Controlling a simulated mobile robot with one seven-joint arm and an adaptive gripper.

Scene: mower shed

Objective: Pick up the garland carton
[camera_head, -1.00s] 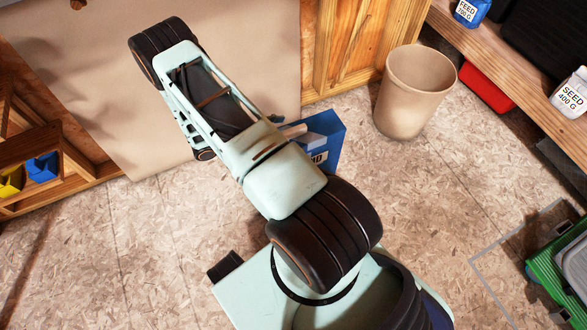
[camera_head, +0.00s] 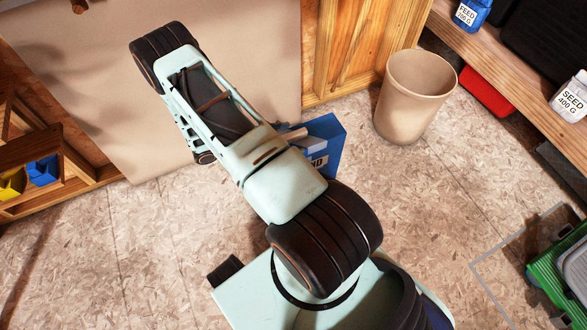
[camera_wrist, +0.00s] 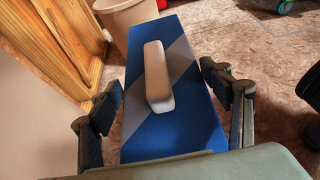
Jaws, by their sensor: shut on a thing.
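The garland carton (camera_head: 328,140) is a blue box, partly hidden behind my arm in the head view. Only the end of its label, "ND", shows there. In the wrist view the carton (camera_wrist: 200,82) fills the middle, blue with a grey diagonal band and a raised tan block (camera_wrist: 157,78) on its near face. My gripper (camera_wrist: 166,95) has one finger on each side of the carton and is shut on it. In the head view my arm hides the gripper. I cannot tell whether the carton touches the floor.
A tan bin (camera_head: 415,97) stands just right of the carton, by the wooden wall panel. A wooden shelf (camera_head: 500,50) with a feed jar (camera_head: 472,13) and a seed jar (camera_head: 570,97) is at right. A wooden rack (camera_head: 50,160) is at left. The floor between is clear.

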